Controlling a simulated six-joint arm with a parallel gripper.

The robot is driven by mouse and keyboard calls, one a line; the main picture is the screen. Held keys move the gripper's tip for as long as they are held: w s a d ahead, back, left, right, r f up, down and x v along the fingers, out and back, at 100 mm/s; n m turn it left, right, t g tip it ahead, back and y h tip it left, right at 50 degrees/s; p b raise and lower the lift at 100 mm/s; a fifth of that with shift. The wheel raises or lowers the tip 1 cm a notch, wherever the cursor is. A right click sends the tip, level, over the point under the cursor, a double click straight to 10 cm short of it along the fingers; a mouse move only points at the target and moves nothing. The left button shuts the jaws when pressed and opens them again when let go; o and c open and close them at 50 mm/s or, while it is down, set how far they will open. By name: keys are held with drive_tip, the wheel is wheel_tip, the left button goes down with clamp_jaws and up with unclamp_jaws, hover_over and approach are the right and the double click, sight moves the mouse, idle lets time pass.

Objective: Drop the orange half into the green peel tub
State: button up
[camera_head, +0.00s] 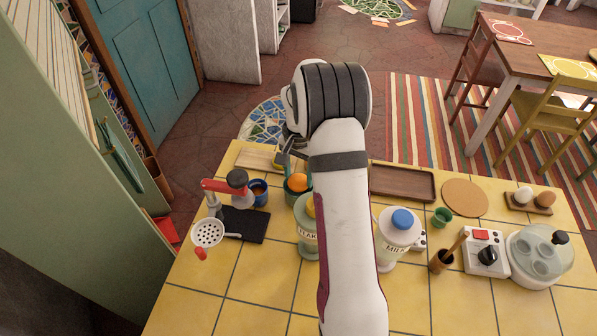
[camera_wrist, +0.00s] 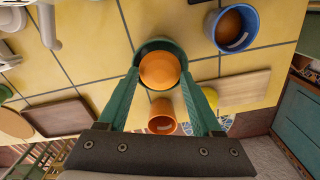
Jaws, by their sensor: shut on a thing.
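The orange half (camera_wrist: 159,71) is round and orange, and sits between the tips of my green-fingered gripper (camera_wrist: 160,76) in the wrist view. The fingers are shut on its two sides. The green peel tub (camera_wrist: 152,44) is directly behind it in that view, its rim showing around the orange half. In the head view the orange half (camera_head: 299,181) appears at the mouth of the green tub (camera_head: 291,194). I cannot tell exactly how high above the tub floor it is. My arm hides part of the gripper and tub in the head view.
A blue cup (camera_head: 259,193) with something brown-orange inside stands left of the tub. An orange cup (camera_wrist: 162,117) and a light wooden board (camera_wrist: 243,87) are near it. A red-handled press (camera_head: 222,187), a green-tinted jar (camera_head: 306,238) and a milk jar (camera_head: 397,237) stand around.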

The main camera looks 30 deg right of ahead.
drive_tip(key=shift+f, duration=0.1)
drive_tip(key=o, duration=1.5)
drive_tip(key=shift+c, duration=0.2)
drive_tip(key=shift+r, duration=3.5)
